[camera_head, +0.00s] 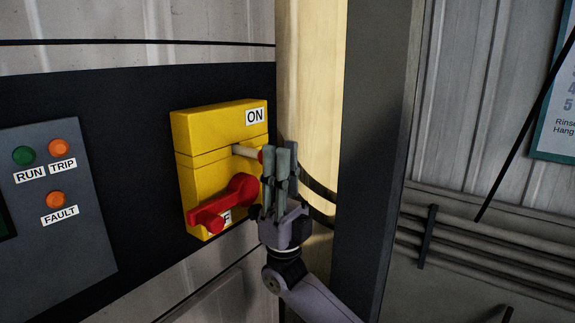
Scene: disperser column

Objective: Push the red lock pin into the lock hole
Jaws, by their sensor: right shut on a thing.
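A yellow switch box (195,131) is mounted on the dark wall panel, left of centre. A pale shaft (244,151) sticks out of its front below the ON label, and a bit of the red lock pin (261,157) shows at its outer end. My right gripper (279,160) is upright in front of the box's right side, shut on the red lock pin; its fingers hide most of the pin's red end. The lock hole cannot be made out. My left gripper is not in view.
A red rotary handle (236,194) juts from the box just below the pin, close to my right fingers, partly covering a lower label. A dark vertical post (369,150) stands right of my gripper. A grey panel with RUN, TRIP and FAULT lamps (62,215) is at left.

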